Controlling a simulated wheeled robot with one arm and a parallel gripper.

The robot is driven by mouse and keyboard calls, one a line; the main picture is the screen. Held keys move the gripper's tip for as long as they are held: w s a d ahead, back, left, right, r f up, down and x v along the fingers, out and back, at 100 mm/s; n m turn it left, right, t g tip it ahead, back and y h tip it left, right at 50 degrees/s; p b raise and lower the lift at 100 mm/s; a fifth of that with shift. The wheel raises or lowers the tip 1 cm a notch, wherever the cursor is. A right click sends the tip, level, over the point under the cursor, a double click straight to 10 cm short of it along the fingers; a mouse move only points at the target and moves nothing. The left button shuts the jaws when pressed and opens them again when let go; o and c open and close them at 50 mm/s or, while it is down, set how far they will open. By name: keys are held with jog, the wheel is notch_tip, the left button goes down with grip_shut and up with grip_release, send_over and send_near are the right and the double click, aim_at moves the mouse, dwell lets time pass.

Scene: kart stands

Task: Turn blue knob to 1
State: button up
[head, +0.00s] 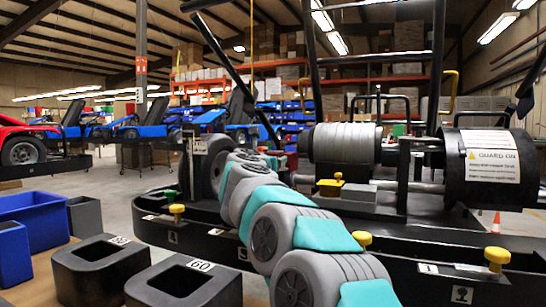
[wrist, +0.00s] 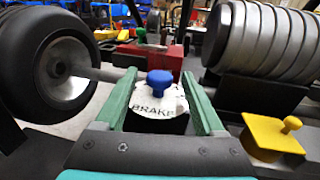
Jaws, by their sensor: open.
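The blue knob (wrist: 160,80) stands on a white round dial (wrist: 158,103) marked BRAKE in the wrist view. My gripper (wrist: 158,73) is open, with one green finger on each side of the dial. The knob lies between the fingers, near their tips, and I see gaps on both sides. The numbers on the dial are too small to read, and part of its face is hidden under the knob. In the head view my grey and teal arm reaches across the stand, and I cannot make out the blue knob there.
In the wrist view a black wheel (wrist: 45,65) is at left, grey discs (wrist: 265,40) at right, a red block (wrist: 150,62) behind. A yellow knob (wrist: 290,125) is close at right. In the head view, black bins (head: 100,265) and blue bins (head: 40,215) stand at left.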

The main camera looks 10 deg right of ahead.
jog(key=shift+x, duration=1.05)
jog(key=shift+r, duration=0.1)
grip_shut()
